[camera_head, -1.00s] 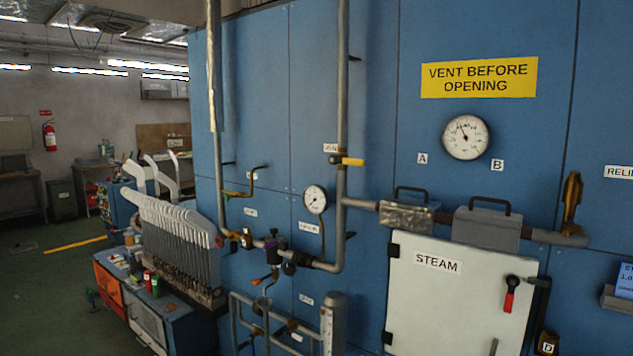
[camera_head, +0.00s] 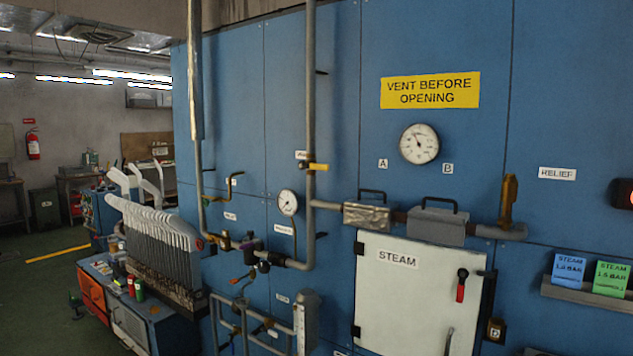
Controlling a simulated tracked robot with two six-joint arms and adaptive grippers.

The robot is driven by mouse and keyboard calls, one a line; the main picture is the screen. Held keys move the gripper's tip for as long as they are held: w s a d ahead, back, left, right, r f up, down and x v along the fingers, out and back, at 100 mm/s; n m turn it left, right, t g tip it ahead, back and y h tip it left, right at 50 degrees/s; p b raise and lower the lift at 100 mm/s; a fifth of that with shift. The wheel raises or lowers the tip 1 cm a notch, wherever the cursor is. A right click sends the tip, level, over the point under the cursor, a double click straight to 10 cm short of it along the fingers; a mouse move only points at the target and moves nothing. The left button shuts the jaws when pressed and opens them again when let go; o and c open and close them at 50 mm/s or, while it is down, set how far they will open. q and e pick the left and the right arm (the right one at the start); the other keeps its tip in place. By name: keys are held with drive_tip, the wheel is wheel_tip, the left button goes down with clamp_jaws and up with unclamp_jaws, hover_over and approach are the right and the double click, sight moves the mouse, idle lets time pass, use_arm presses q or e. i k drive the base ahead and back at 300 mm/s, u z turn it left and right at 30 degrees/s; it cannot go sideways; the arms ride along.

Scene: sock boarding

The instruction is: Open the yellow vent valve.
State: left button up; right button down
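The yellow-handled valve (camera_head: 318,167) sits on the tall vertical grey pipe (camera_head: 310,90), left of the gauge with the A and B labels. Its yellow lever points right, across the pipe. A small white label beside it is too small to read. Neither of my grippers shows in the head view.
A white door marked STEAM (camera_head: 400,300) with a red-handled lever (camera_head: 461,285) stands below the pipes. A round gauge (camera_head: 419,144) hangs under a yellow sign (camera_head: 430,91) reading VENT BEFORE OPENING. Sock boards (camera_head: 155,235) stand at left. Green floor (camera_head: 40,295) is open at far left.

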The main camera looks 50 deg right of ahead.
sight(302, 165)
drive_tip(key=z, duration=0.05)
drive_tip(key=i, duration=0.6)
drive_tip(key=z, duration=1)
drive_tip(key=i, duration=1.15)
drive_tip(key=z, duration=0.7)
drive_tip(key=k, duration=0.8)
drive_tip(key=z, duration=0.1)
drive_tip(key=i, duration=0.9)
drive_tip(key=u, duration=0.1)
